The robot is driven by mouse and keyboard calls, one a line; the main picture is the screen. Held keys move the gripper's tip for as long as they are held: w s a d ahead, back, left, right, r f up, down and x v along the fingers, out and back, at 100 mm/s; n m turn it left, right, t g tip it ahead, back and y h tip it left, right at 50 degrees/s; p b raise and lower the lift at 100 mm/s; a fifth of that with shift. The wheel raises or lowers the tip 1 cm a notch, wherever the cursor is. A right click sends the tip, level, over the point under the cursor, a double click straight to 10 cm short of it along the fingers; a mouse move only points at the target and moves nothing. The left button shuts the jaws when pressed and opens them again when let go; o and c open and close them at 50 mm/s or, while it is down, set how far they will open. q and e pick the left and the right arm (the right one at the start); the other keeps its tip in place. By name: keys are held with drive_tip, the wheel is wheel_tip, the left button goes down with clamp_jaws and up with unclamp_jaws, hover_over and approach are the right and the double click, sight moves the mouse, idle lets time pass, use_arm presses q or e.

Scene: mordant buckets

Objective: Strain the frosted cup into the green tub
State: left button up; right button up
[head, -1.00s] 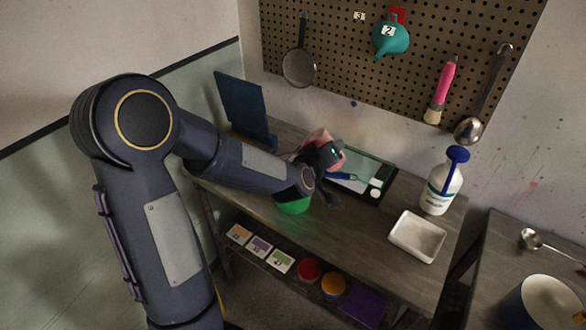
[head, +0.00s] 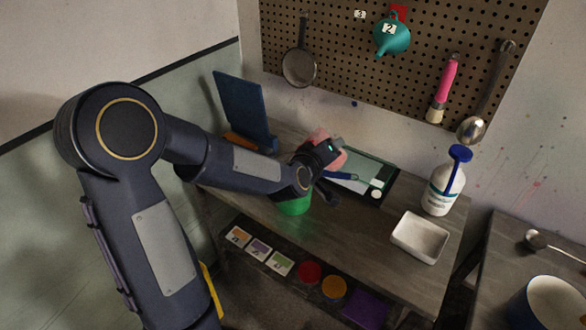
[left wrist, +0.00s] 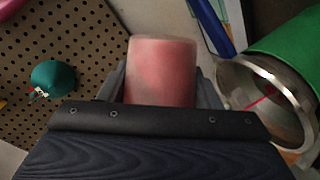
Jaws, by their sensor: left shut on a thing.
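My left gripper (left wrist: 162,88) is shut on the frosted cup (left wrist: 161,70), a translucent cup with pinkish-red showing through it. In the head view the cup (head: 338,160) is mostly hidden behind my gripper, above the table. The green tub (head: 294,206) stands on the table just below my left wrist, its top hidden by my arm. In the left wrist view the green tub (left wrist: 288,42) lies to the right of the cup, with a shiny metal ring (left wrist: 268,72) at its mouth. A thin red streak shows inside the ring. My right gripper is out of view.
A scale-like tray (head: 362,178) lies behind the gripper, with a blue bar across its edge. A blue panel (head: 243,108) stands at the back left. A white dish (head: 419,237) and a blue-topped bottle (head: 441,188) stand right. Tools hang on the pegboard (head: 350,60).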

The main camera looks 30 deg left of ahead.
use_arm(q)
drive_tip(key=shift+f+n+t+h+b, duration=0.45)
drive_tip(key=shift+n+b, duration=0.45)
drive_tip(key=shift+b, duration=1.25)
idle(1.4)
drive_tip(key=shift+a+r+n+h+b, duration=0.1)
drive_tip(key=shift+r+n+h+b, duration=0.3)
drive_tip(key=shift+r+n, duration=0.2)
idle(2.0)
drive_tip(key=shift+s+a+f+n+t+h, duration=0.2)
drive_tip(key=shift+a+n+t+h, duration=0.1)
drive_tip(key=shift+a, duration=0.1)
idle(0.8)
drive_tip(key=shift+a+f, duration=0.1)
drive_tip(key=shift+a, duration=0.1)
idle(0.5)
